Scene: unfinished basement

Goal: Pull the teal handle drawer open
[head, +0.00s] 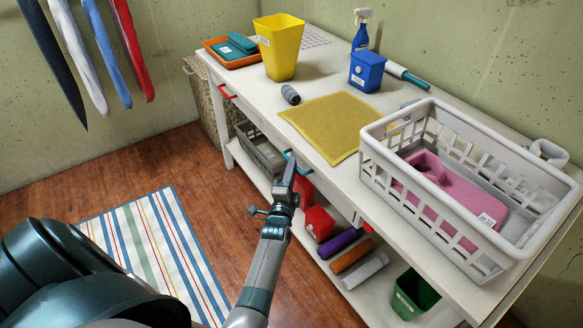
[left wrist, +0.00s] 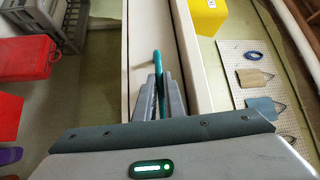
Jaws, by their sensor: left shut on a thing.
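The teal handle (head: 290,155) is on the front of a white workbench drawer, under the bench top's front edge. In the left wrist view the teal handle (left wrist: 157,62) stands upright in the picture between my fingers. My left gripper (head: 288,175) is shut on it, and it also shows in the left wrist view (left wrist: 160,98). The drawer front looks about flush with the bench, with no clear gap in view. My gripper hides part of the handle and front. My right gripper is not in view.
A red handle (head: 228,92) is farther left on the bench. The bench top holds a yellow bin (head: 279,48), a yellow mat (head: 322,132) and a white basket (head: 535,235). The lower shelf holds a red bin (head: 319,222). A striped rug (head: 150,250) lies on open floor.

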